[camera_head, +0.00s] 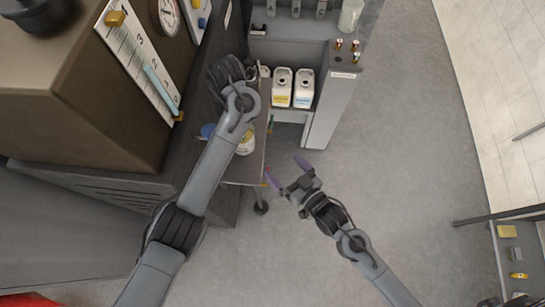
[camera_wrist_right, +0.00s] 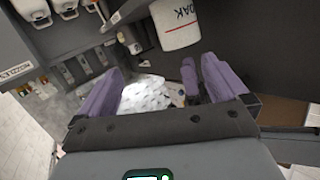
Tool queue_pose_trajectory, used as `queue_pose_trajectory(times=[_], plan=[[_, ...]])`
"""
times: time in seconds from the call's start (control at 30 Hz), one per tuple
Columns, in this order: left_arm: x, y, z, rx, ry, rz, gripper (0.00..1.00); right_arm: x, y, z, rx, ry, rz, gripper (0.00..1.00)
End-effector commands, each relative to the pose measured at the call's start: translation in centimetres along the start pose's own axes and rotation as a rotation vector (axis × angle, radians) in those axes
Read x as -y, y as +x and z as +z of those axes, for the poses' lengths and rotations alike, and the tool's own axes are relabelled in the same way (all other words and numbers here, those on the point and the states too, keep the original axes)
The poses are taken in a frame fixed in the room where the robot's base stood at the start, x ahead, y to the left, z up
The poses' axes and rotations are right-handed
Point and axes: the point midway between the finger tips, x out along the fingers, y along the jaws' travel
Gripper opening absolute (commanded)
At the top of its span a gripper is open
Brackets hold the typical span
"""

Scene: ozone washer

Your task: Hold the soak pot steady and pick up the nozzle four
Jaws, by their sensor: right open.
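The soak pot (camera_wrist_right: 180,25) is white, with a red band and dark lettering, at the top of the right wrist view. In the head view a white and yellow vessel (camera_head: 245,146), likely this pot, shows partly behind my left forearm. My left arm reaches up past it; its dark wrist end (camera_head: 228,75) hides whether the fingers are open or touch anything. My right gripper (camera_head: 282,165) has purple fingers, open and empty, below and right of the pot.
White jugs (camera_head: 292,88) stand on the cabinet shelf at the back. The pale cabinet side (camera_head: 330,112) rises right of them. A brown block with a numbered scale (camera_head: 142,62) stands at the left. Open grey floor (camera_head: 400,160) lies right of my right gripper.

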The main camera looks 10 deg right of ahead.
Motion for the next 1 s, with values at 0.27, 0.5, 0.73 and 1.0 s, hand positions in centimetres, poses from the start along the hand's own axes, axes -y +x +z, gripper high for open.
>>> queue_pose_trajectory(times=[0.27,0.5,0.73,1.0], plan=[[0.0,0.0,0.0,0.000,0.000,0.000,0.43,1.8,3.2,1.9,-0.164,-0.086,-0.191,1.00],[0.0,0.0,0.0,0.000,0.000,0.000,0.43,1.1,5.2,0.5,-0.176,-0.156,-0.223,1.00],[0.0,0.0,0.0,0.000,0.000,0.000,0.43,1.4,7.3,-0.6,-0.188,-0.162,-0.222,1.00],[0.0,0.0,0.0,0.000,0.000,0.000,0.43,2.4,11.3,-1.3,-0.187,-0.162,-0.221,1.00]])
